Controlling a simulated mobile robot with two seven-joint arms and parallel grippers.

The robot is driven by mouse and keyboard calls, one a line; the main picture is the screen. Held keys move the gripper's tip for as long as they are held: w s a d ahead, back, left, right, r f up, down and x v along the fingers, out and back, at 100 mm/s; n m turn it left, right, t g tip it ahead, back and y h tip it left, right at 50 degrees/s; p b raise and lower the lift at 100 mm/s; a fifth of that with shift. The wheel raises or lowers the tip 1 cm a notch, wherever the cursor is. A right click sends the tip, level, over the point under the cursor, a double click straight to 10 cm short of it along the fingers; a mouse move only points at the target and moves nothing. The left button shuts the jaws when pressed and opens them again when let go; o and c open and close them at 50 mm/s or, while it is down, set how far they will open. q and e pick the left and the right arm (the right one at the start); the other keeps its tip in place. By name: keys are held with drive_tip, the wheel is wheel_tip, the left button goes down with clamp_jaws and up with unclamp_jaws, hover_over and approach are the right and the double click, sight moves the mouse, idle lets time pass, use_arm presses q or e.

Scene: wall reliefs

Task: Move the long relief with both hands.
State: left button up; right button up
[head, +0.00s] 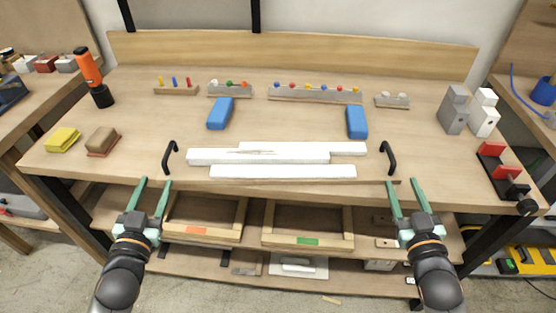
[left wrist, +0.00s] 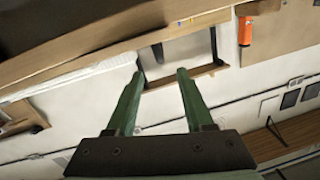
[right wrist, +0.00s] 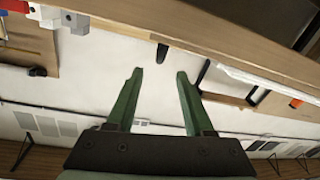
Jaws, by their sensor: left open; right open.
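The long relief is made of white bars (head: 270,157) lying lengthwise near the front edge of the workbench, seemingly on a thin wooden board. A black upright handle (head: 169,158) stands at its left end and another black handle (head: 388,158) at its right end. My left gripper (head: 155,182) is open and empty, in front of the bench edge and just below the left handle. My right gripper (head: 406,185) is open and empty, just below and right of the right handle. In the wrist views, nothing is between the fingers of the left gripper (left wrist: 158,75) or the right gripper (right wrist: 158,75).
Two blue blocks (head: 220,113) (head: 357,122) lie behind the relief. Small racks (head: 315,95) line the back. An orange tool (head: 90,72) and a yellow block (head: 62,139) are left; a red-black vise (head: 500,175) is right. Wooden frames (head: 205,218) sit on the shelf below.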

sight(168, 148)
use_arm(q)
drive_tip(key=w, duration=1.2)
use_arm(e)
drive_tip(key=w, duration=1.2)
use_arm(q)
drive_tip(key=shift+s, duration=0.1)
use_arm(e)
drive_tip(key=shift+s, duration=0.1)
use_arm(q)
drive_tip(key=shift+a, duration=0.1)
clamp_jaws()
use_arm(e)
clamp_jaws()
drive_tip(key=shift+d, duration=0.15)
use_arm(q)
drive_tip(key=shift+r, duration=0.3)
use_arm(e)
drive_tip(key=shift+r, duration=0.35)
